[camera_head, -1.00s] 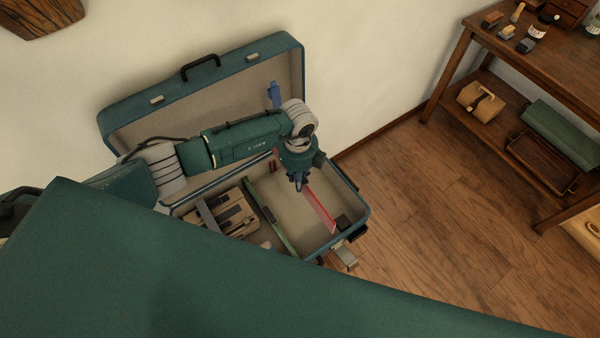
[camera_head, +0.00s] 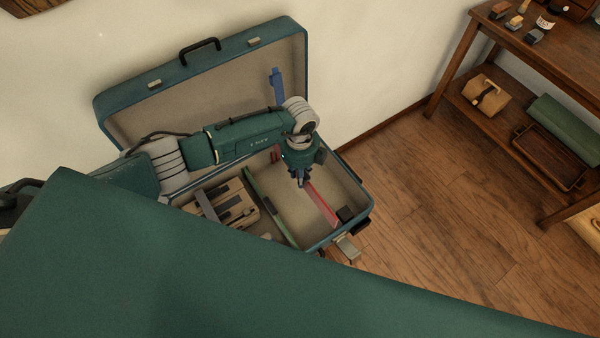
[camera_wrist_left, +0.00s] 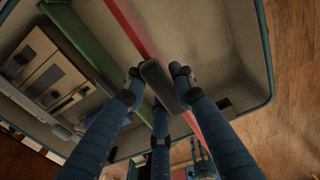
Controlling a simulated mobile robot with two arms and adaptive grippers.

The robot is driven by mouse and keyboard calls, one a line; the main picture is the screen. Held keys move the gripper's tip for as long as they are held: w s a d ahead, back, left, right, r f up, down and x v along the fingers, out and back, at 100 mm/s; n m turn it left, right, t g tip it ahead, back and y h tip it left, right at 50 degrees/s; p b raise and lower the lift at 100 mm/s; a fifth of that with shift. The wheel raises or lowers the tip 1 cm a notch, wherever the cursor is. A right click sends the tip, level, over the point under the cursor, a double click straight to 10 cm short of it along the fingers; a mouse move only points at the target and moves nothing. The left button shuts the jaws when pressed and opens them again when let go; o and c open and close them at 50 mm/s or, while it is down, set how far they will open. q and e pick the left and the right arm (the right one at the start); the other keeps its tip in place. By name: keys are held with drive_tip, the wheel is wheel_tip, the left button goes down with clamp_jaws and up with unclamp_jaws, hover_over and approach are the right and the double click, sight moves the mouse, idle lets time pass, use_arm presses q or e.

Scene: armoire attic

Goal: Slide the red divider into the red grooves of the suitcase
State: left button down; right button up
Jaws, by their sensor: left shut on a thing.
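The open teal suitcase (camera_head: 371,208) lies with its lid up against the wall. My left gripper (camera_head: 302,184) is shut on the dark grip (camera_wrist_left: 160,84) of the red divider (camera_head: 324,209). The divider also shows in the left wrist view (camera_wrist_left: 134,27). It spans the suitcase's right part, upright or nearly so, roughly in line with red marks (camera_head: 275,156) on the far inner wall. My gripper and arm hide part of that wall. I cannot tell whether the divider's ends sit in the grooves or touch the floor. My right gripper is not in view.
A green divider (camera_head: 268,205) stands to the left of the red one. Beyond it lies a beige tray with dark pieces (camera_head: 235,207). A small black block (camera_head: 346,213) is in the right corner. A blue piece (camera_head: 277,86) shows before the lid. A wooden shelf (camera_head: 446,84) stands right.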

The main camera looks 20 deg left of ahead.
use_arm(q)
drive_tip(key=shift+f+b, duration=0.5)
drive_tip(key=shift+f, duration=0.45)
idle(1.1)
drive_tip(key=shift+f+b, duration=0.5)
drive_tip(key=shift+f, duration=0.4)
drive_tip(key=shift+f+b, duration=2.6)
drive_tip(key=shift+f, duration=0.65)
drive_tip(key=c, duration=1.4)
unclamp_jaws()
drive_tip(key=shift+r, duration=0.1)
drive_tip(key=shift+o, duration=0.2)
wheel_tip(320, 180, up, 12)
drive_tip(key=shift+s, duration=0.1)
